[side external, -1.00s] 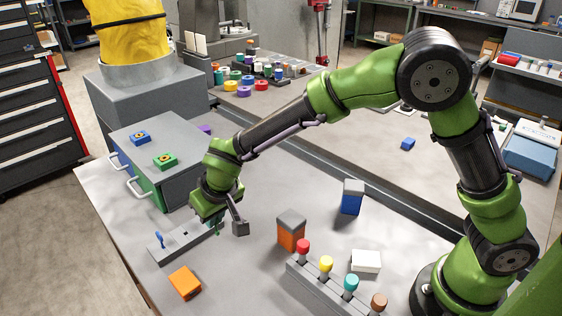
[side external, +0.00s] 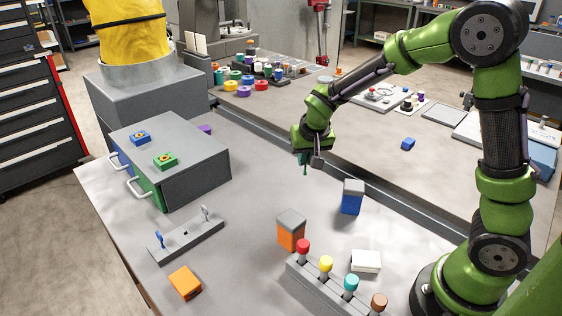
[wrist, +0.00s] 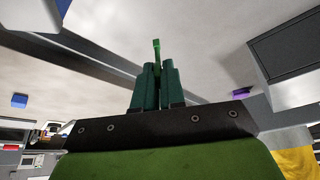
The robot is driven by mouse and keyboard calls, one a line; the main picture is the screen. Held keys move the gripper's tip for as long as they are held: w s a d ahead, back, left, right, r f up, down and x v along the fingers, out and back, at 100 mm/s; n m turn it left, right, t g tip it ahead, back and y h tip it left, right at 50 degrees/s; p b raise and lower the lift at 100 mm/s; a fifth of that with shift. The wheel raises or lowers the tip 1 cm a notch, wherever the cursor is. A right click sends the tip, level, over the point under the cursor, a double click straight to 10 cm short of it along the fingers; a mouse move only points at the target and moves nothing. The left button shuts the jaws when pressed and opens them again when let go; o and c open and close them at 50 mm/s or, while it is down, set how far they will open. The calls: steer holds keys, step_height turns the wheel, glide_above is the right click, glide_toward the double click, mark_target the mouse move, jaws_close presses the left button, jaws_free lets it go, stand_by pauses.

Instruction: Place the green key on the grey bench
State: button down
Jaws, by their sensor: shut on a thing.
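My gripper (side external: 306,160) is shut on the green key (wrist: 156,50), which sticks out past the dark green fingertips in the wrist view. In the side view the key is small and hard to tell from the fingers. The gripper is raised above the near light grey bench top (side external: 240,215), close to the dark rail behind it. The key is clear of any surface. A grey key holder (side external: 185,241) on the bench holds a blue key (side external: 159,239) and a pale key (side external: 205,213), with an empty slot between them.
A grey drawer cabinet (side external: 205,168) stands at left. An orange box (side external: 291,234), a blue box (side external: 352,199), a white block (side external: 366,261) and a rack of coloured knobs (side external: 318,284) stand in front and right. The bench middle is clear. A second bench (side external: 370,140) lies behind.

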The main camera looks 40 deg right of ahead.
steer(key=s+d+r+m+g+h, duration=0.1)
steer(key=s+d+m, duration=0.35)
steer(key=d, duration=0.65)
steer(key=s+d+r+m+g+h, duration=0.1)
steer(key=s+d+m, duration=0.3)
steer(key=d, duration=0.8)
steer(key=shift+n+g, duration=0.3)
steer(key=shift+n, duration=0.45)
steer(key=w+d, duration=0.6)
steer(key=w, duration=0.1)
steer(key=w+d+f, duration=0.1)
steer(key=w+d, duration=0.2)
steer(key=w, duration=0.1)
steer(key=shift+f, duration=0.1)
steer(key=shift+d+f, duration=0.1)
steer(key=shift+f, duration=1.65)
steer(key=shift+f, duration=0.1)
steer(key=c, duration=1.2)
jaws_free()
